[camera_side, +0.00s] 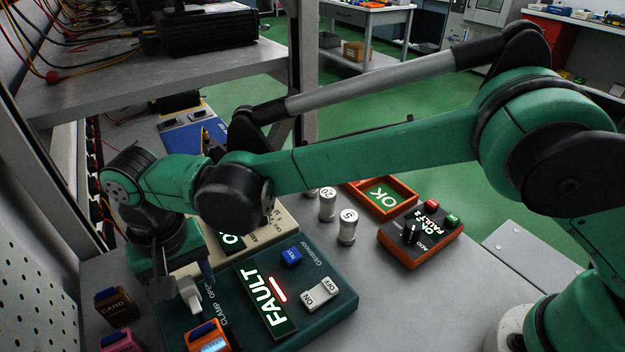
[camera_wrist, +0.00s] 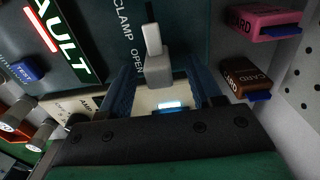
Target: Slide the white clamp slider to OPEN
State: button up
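The white clamp slider (camera_side: 187,292) is on the dark teal panel (camera_side: 338,305), next to the printed CLAMP and OPEN labels. In the wrist view the slider (camera_wrist: 157,68) shows as a pale block with a narrower white part beyond it, and the block is beside the word OPEN. My gripper (camera_wrist: 162,82) is open, with one blue-grey finger on each side of the block and gaps visible between. In the side view my gripper (camera_side: 172,285) hangs over the slider and partly hides it. Contact cannot be told.
The panel has a lit FAULT display (camera_side: 266,298), a blue button (camera_side: 291,256) and an ON/OFF switch (camera_side: 320,292). A beige unit (camera_side: 281,222) stands behind.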

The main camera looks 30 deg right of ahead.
aim_at(187, 276)
jog(key=shift+r, duration=2.85)
jog(key=shift+w+d+r, duration=0.1)
jog(key=shift+d+r, duration=0.05)
jog(key=shift+d, duration=0.1)
jog(key=d+r+t+y, duration=0.1)
jog(key=d+r+t, duration=0.35)
jog(key=d, duration=1.35)
jog(key=s+d+f+t, duration=0.1)
jog(key=s+d, duration=0.2)
jog(key=d, duration=0.3)
jog(key=s+d+t+h, duration=0.1)
jog(key=s+d, duration=0.2)
jog(key=d, duration=0.4)
jog(key=shift+s+f+t, duration=0.25)
jog(key=shift+f+t, duration=0.1)
jog(key=shift+f, duration=0.05)
